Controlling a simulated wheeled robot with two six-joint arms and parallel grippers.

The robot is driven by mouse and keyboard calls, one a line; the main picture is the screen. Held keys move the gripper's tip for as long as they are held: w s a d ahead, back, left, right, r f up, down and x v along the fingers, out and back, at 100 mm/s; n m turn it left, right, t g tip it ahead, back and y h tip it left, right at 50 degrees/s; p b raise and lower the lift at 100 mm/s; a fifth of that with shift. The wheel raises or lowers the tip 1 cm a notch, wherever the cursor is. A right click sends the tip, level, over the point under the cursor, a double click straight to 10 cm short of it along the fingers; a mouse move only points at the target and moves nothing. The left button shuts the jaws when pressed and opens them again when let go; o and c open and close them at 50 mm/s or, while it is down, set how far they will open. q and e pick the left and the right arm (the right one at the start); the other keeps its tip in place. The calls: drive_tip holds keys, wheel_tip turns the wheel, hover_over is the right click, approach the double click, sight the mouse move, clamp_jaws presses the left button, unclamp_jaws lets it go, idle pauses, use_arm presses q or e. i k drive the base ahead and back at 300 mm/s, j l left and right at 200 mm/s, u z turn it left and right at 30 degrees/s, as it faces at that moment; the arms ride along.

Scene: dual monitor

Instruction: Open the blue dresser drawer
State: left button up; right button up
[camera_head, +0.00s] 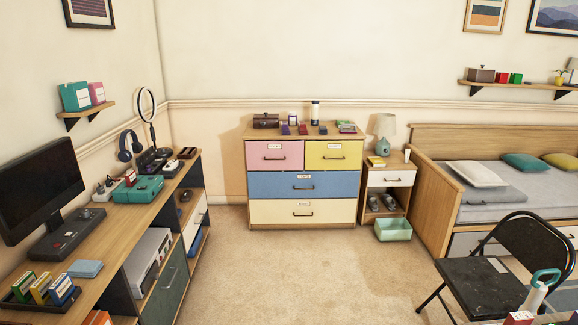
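The dresser (247,200) stands against the far wall, with a wooden top and frame. Its blue drawer (265,186) is the wide middle one and looks closed, with a dark bar handle (304,187) and a small white label above it. A pink drawer (258,157) and a yellow drawer (350,155) sit side by side above it. A wide cream drawer (265,212) is below it. All of these look closed. Neither of my grippers shows in the head view.
A desk (112,222) with a monitor runs along the left. A nightstand (369,178) stands right of the dresser, with a green bin (393,230) in front. A bed (430,190) and black chair (486,283) are at the right. Carpet (300,270) before the dresser is clear.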

sight(305, 183)
drive_tip(key=i, duration=2)
